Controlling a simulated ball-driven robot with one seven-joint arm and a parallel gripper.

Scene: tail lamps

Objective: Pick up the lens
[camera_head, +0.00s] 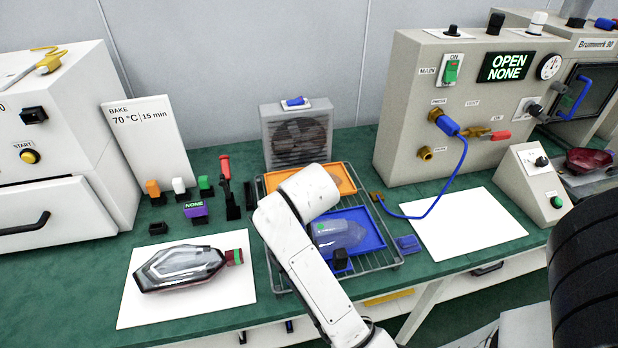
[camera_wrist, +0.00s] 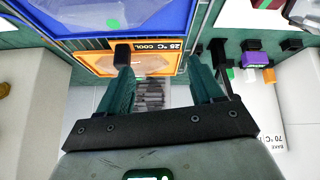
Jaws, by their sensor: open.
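My gripper (camera_wrist: 159,57) is open, its two dark teal fingers apart, with nothing seen between them. It points toward the orange tray (camera_wrist: 88,68), marked "25 °C COOL". A clear, orange-looking piece, perhaps a lens, lies in this tray and is partly hidden by a finger. A clear lens-like shell (camera_head: 338,232) with a green mark lies in the blue tray (camera_head: 372,244); it also shows in the wrist view (camera_wrist: 90,12). A dark, clear-covered lamp (camera_head: 180,267) lies on the left white sheet (camera_head: 135,313). In the head view my arm hides the gripper.
Both trays sit on a wire rack (camera_head: 398,262). A fan box (camera_head: 297,138) stands behind it. A red-handled tool (camera_head: 228,182) and small coloured blocks stand left of the rack. A blue hose (camera_head: 455,180) hangs right. The right white sheet (camera_head: 468,227) is bare.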

